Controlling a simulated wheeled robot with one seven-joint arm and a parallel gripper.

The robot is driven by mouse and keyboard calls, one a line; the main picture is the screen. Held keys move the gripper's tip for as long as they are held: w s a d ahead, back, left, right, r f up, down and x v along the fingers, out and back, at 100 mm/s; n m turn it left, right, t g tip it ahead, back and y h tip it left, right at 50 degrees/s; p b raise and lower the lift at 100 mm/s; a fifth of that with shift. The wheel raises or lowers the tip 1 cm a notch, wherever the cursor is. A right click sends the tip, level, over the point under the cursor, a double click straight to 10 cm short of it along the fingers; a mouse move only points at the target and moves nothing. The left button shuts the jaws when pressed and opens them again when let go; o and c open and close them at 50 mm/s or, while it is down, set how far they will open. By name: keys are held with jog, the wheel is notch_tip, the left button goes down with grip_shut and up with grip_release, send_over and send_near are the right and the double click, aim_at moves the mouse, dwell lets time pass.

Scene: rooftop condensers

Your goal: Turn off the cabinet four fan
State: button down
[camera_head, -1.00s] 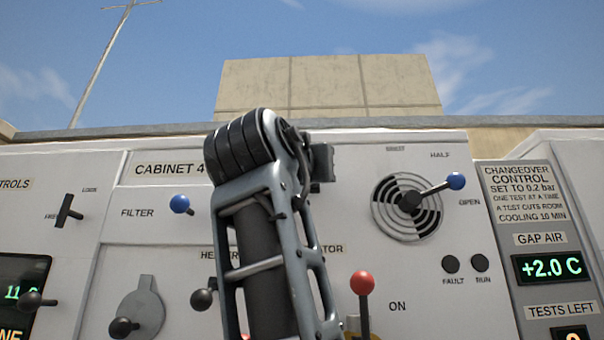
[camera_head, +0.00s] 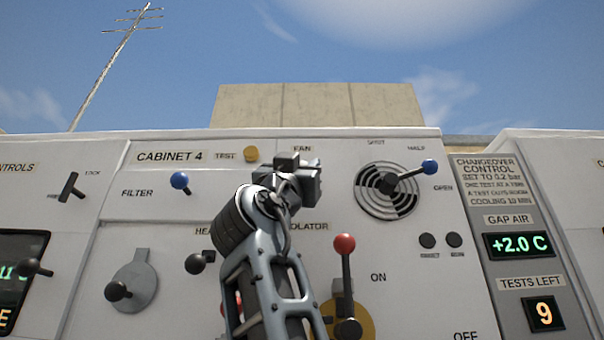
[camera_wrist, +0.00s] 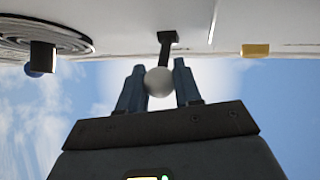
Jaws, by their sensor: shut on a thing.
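The cabinet four panel (camera_head: 140,207) faces me, with a "FAN" label (camera_head: 302,149) near its top. My gripper (camera_head: 305,178) is up against the panel just below this label and hides the fan lever in the head view. In the wrist view, which looks upside down, the fan lever (camera_wrist: 165,45) is a short black stem ending in a white ball knob (camera_wrist: 158,82). My gripper's two fingers (camera_wrist: 158,75) are on either side of this knob, shut on it.
A yellow test knob (camera_head: 251,154) is close left of my gripper. A blue filter knob (camera_head: 180,180) is farther left. A round vent with a blue-tipped lever (camera_head: 429,167) is to the right. A red-knobbed isolator lever (camera_head: 345,243) stands close right of my arm.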

jog(key=shift+d+r, duration=0.15)
jog(key=shift+r, duration=0.05)
jog(key=c, duration=0.8)
grip_release()
jog(key=shift+f, duration=0.1)
jog(key=shift+b+v, duration=0.8)
jog(key=shift+v, duration=3.15)
jog(key=shift+s, duration=0.1)
